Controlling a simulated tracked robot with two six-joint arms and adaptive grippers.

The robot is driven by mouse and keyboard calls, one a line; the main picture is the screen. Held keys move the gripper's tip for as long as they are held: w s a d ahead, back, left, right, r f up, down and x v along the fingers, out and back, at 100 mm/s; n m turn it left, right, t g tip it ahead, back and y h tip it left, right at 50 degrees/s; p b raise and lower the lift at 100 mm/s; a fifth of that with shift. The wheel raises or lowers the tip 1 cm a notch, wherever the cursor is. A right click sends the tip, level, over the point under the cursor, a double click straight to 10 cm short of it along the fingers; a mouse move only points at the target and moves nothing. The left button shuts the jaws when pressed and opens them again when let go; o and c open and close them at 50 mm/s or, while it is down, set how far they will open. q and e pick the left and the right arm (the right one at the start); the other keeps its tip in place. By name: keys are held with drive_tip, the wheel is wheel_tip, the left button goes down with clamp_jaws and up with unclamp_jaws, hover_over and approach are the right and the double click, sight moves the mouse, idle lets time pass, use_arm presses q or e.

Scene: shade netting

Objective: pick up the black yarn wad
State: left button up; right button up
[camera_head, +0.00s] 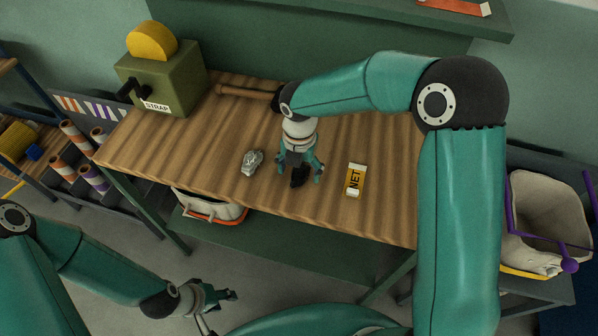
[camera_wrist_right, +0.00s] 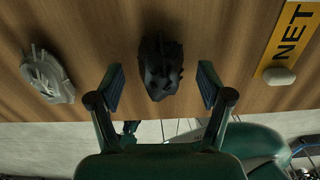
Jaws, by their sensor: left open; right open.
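The black yarn wad (camera_head: 299,176) lies on the wooden workbench (camera_head: 225,140) near its front edge. In the right wrist view the dark, rough wad (camera_wrist_right: 160,66) sits in line with the gap between my fingers, a little beyond the tips. My right gripper (camera_head: 301,172) is open and points down over the wad, one finger to each side; it also shows in the right wrist view (camera_wrist_right: 161,88). I cannot tell whether the fingers touch it. My left gripper (camera_head: 226,296) is open and empty, low in front of the bench, far from the wad.
A grey wad (camera_head: 252,162) lies left of the black one. A yellow NET tag (camera_head: 355,180) lies to the right. A green STRAP box (camera_head: 165,75) and a wooden handle (camera_head: 243,91) are at the back. A beige bag (camera_head: 545,220) stands at the far right.

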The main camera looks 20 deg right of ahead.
sight(299, 170)
drive_tip(key=c, duration=0.9)
drive_tip(key=shift+o, duration=0.2)
drive_tip(key=shift+r, duration=0.15)
wheel_tip(299, 170, up, 20)
drive_tip(key=shift+p, duration=0.35)
